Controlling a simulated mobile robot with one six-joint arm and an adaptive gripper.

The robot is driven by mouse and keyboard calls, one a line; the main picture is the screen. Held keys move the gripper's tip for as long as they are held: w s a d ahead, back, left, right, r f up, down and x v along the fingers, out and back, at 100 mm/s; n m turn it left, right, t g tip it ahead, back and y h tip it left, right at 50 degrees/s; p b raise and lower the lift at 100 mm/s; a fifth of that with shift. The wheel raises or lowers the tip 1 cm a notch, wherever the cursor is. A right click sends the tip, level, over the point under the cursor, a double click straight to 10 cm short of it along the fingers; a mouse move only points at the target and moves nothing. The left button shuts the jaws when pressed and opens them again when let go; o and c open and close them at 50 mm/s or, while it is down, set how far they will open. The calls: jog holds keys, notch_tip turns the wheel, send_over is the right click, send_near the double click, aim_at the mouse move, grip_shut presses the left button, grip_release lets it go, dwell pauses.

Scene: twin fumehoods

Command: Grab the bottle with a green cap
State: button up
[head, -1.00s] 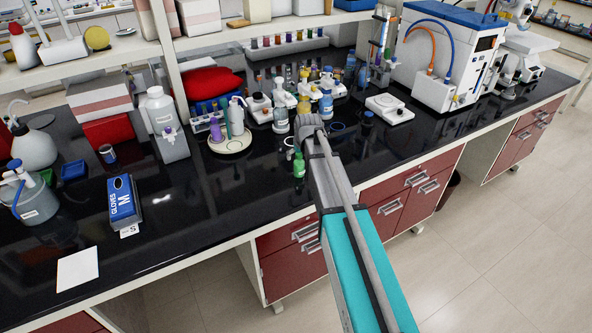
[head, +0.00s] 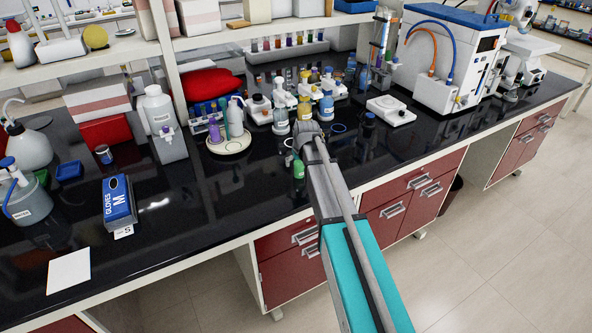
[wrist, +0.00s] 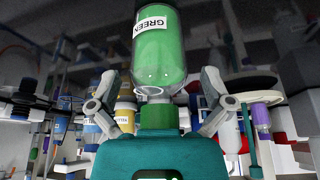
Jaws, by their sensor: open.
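A small bottle of green liquid (head: 298,169) stands near the front of the black bench in the head view, partly hidden by my arm. The wrist picture is upside down. There the bottle (wrist: 162,50) fills the upper middle with its GREEN label inverted, and its green cap (wrist: 158,117) is at the lower end, just in front of my gripper's teal body. My gripper (wrist: 159,82) is open, with one finger on each side of the bottle's neck and shoulder. Visible gaps separate the fingers from the bottle. In the head view my fingers cannot be made out.
Several reagent bottles (head: 304,108) stand behind the green one. A round tray (head: 229,146) with small bottles is to the left, and a blue glove box (head: 119,203) is farther left. A stirrer plate (head: 391,110) is at the right. The bench around the green bottle is mostly clear.

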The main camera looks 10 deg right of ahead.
jog(key=c, duration=1.3)
jog(key=shift+r, duration=0.15)
notch_tip(320, 180, up, 3)
jog(key=p, duration=0.3)
jog(key=shift+s+d+r+p, duration=1.25)
jog(key=shift+d+r+p, duration=0.4)
jog(key=shift+d, duration=0.3)
jog(key=shift+s+d+r+p, duration=1.25)
jog(key=shift+d+r+p, duration=0.4)
jog(key=shift+d, duration=0.35)
jog(key=shift+s+d+r+p, duration=1.25)
jog(key=shift+d+r+p, duration=0.4)
jog(key=shift+d, duration=0.3)
jog(key=shift+f, duration=0.1)
